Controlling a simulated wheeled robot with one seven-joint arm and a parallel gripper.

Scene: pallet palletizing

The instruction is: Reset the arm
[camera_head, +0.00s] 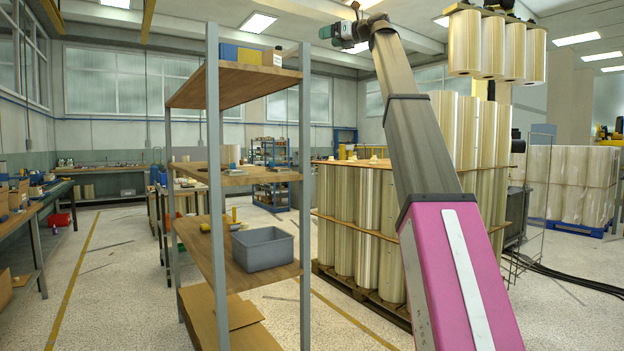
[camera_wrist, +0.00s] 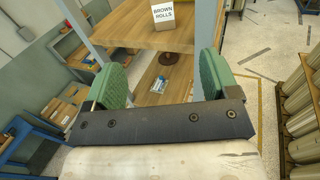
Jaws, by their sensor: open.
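My gripper (camera_head: 338,31) is raised high in the head view, to the right of the shelf top and near the ceiling in the picture. My arm rises from the lower right to reach it. In the wrist view my gripper (camera_wrist: 160,78) shows two green fingers spread wide apart, with nothing between them.
A tall shelf rack (camera_head: 233,86) stands left of my arm, holding a grey bin (camera_head: 262,249). Pallets of tall rolls (camera_head: 362,225) stand behind and right of my arm. More wrapped rolls (camera_head: 568,185) stand at far right. Open floor lies left of the rack.

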